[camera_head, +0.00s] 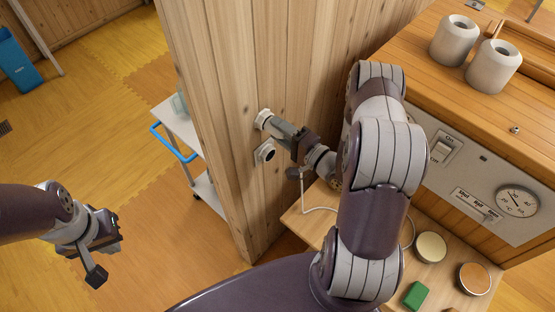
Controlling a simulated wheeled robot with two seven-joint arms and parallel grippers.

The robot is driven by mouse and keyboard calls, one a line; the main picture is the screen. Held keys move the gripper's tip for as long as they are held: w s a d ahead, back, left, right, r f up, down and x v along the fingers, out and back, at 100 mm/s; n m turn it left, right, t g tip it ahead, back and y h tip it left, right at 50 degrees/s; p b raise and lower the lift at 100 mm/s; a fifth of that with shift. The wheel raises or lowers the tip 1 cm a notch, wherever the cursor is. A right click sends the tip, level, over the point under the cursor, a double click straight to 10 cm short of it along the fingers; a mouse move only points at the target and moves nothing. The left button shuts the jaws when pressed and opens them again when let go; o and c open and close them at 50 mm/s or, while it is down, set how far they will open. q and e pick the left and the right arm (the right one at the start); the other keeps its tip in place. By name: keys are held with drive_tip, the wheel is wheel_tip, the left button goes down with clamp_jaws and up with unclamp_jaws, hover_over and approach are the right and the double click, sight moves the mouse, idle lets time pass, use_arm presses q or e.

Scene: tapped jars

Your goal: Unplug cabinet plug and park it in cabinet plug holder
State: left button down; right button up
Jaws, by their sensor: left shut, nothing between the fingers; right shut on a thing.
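My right gripper (282,129) reaches left to the wooden wall panel (215,90) and is shut on a grey plug-like piece at the upper round fitting (263,117). The fingers cover most of this piece; I cannot tell whether it is fully seated. A second round fitting (266,152) with a dark face sits just below on the same panel, with nothing visible in it. I cannot tell which fitting is the holder. A thin white cable (318,209) shows below the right gripper. My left gripper (112,236) is shut and empty, low at the left over the floor.
A cabinet front with a switch (442,149) and a dial (517,200) stands at the right, with two pale jars (454,40) on top. A shelf below holds round-topped items (430,247) and a green block (416,295). A white trolley with a blue handle (172,142) stands beyond the panel.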

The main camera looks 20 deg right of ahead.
drive_tip(key=shift+w, duration=0.1)
drive_tip(key=o, duration=1.2)
drive_tip(key=shift+c, duration=0.8)
drive_tip(key=shift+s, duration=0.2)
drive_tip(key=shift+p+v, duration=0.3)
drive_tip(key=shift+v, duration=1.7)
drive_tip(key=shift+s, duration=0.1)
